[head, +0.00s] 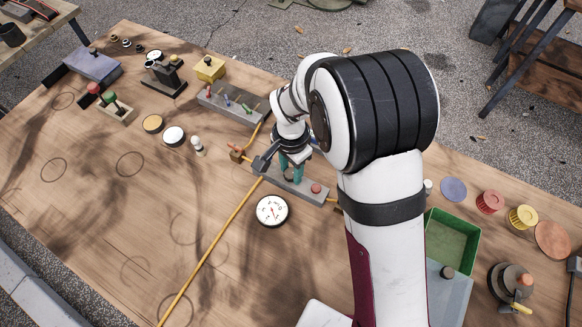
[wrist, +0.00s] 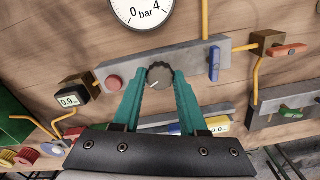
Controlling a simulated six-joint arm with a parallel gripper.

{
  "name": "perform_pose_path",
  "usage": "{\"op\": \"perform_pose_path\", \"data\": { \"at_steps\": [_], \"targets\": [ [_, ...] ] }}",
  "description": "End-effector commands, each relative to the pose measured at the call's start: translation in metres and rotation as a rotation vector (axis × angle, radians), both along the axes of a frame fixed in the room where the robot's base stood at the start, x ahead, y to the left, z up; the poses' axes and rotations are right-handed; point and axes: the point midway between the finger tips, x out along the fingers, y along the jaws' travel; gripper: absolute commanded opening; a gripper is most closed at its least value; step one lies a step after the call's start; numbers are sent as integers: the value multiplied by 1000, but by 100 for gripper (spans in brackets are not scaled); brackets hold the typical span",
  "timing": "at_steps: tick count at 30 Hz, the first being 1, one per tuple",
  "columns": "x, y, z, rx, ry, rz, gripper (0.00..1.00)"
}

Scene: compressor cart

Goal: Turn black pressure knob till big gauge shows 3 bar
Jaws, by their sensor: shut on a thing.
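The black ribbed pressure knob (wrist: 160,75) sits on a grey bar (wrist: 185,62) with a red button (wrist: 114,82) and a blue lever (wrist: 214,63). A pale mark on the knob points to the lower left in the wrist view. My gripper's teal fingers (wrist: 160,84) are closed on the knob from both sides. In the head view my gripper (head: 291,169) is over the bar and largely hides the knob. The big white gauge (head: 272,211) lies beside the bar; its reading is too small to tell. In the wrist view the gauge (wrist: 140,13) is cut off, showing "0", "4" and "bar".
Yellow tubing (head: 215,240) crosses the table. A second grey bar with levers (head: 232,106) and a green tray (head: 427,240) are nearby. The table's front left is clear.

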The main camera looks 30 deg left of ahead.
Motion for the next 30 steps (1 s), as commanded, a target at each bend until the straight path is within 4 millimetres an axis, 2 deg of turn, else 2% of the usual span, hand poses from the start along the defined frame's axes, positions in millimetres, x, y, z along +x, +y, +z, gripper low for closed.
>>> {"op": "perform_pose_path", "data": {
  "at_steps": [30],
  "targets": [
    [0, 0, 1, 1, -1, -963, 0]
  ]
}}
